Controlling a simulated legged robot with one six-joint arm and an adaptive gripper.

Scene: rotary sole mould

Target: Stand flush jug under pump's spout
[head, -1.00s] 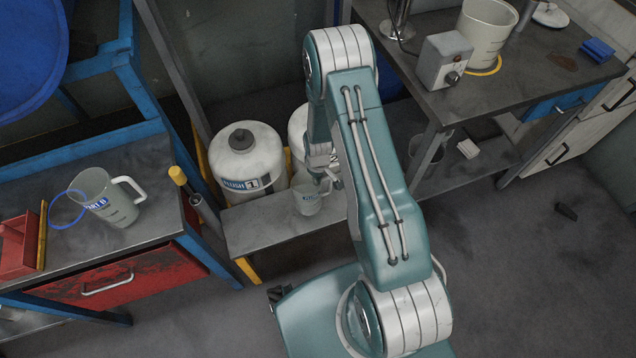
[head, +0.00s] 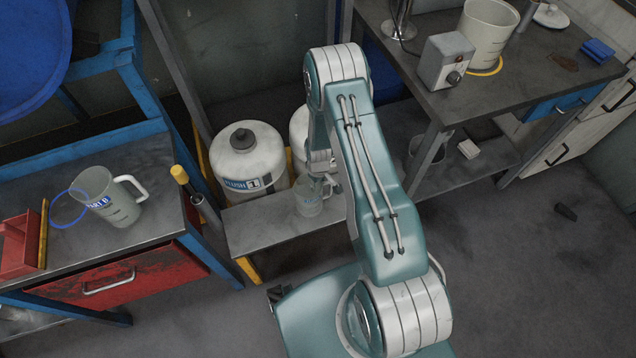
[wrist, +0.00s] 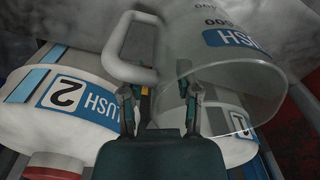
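The flush jug (head: 309,198) is a clear, handled jug with a blue label, upright at the front shelf in the head view. In the wrist view the jug (wrist: 230,60) fills the upper right, with its white handle (wrist: 118,45) on the left. My gripper (wrist: 157,80) is open, its two fingers apart close to the lower end of the handle. I cannot tell whether they touch it. Two white flush drums stand behind: number 1 (head: 250,165) shows a dark cap, and number 2 (wrist: 70,95) is mostly hidden by my arm. I cannot make out the pump's spout.
The jug's shelf (head: 262,228) has bare room to the left of it. A Part B jug (head: 112,205) stands on the left bench by a blue ring. The right bench holds a grey control box (head: 447,58) and a large beaker (head: 487,35).

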